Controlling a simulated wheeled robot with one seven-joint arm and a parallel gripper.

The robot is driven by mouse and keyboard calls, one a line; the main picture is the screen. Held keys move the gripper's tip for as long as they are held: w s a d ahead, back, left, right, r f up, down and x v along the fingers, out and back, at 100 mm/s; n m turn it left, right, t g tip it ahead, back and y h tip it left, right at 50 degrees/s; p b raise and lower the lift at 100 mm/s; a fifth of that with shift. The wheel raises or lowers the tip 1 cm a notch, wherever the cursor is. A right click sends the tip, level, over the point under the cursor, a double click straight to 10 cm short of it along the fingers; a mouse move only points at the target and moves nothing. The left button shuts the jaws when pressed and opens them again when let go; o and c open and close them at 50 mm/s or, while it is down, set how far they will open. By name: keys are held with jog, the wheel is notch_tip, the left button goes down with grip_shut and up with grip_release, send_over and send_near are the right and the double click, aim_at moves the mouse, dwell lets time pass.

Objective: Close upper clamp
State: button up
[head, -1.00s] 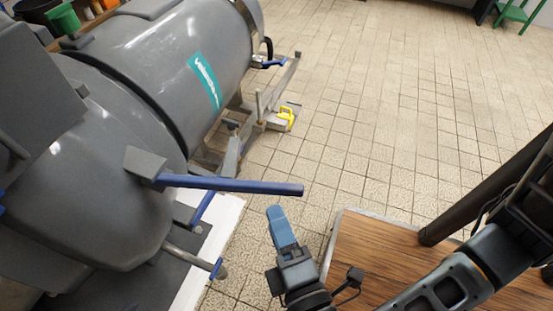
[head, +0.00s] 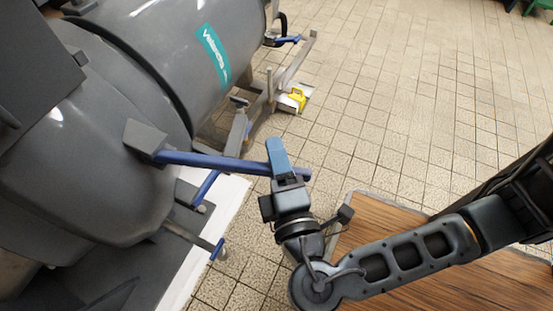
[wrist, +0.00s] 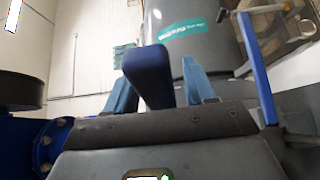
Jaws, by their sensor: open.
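The upper clamp is a long blue lever (head: 212,161) that sticks out to the right from a grey block (head: 145,138) on the grey tank in the head view. My gripper (head: 278,156) is at the lever's free end, and its light blue fingers overlap it there. In the wrist view the lever's dark blue end (wrist: 148,74) stands between my two spread fingers. The jaws are open. Contact between fingers and lever cannot be told.
The grey tank (head: 150,50) fills the left. Lower blue handles (head: 206,186) sit below the lever, and another blue handle (head: 285,40) is farther back. A yellow object (head: 298,99) stands by the frame. A wood-topped surface (head: 400,209) is at right. Tiled floor (head: 400,100) is open beyond.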

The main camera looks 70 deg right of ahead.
jog(key=shift+c, duration=0.5)
grip_shut()
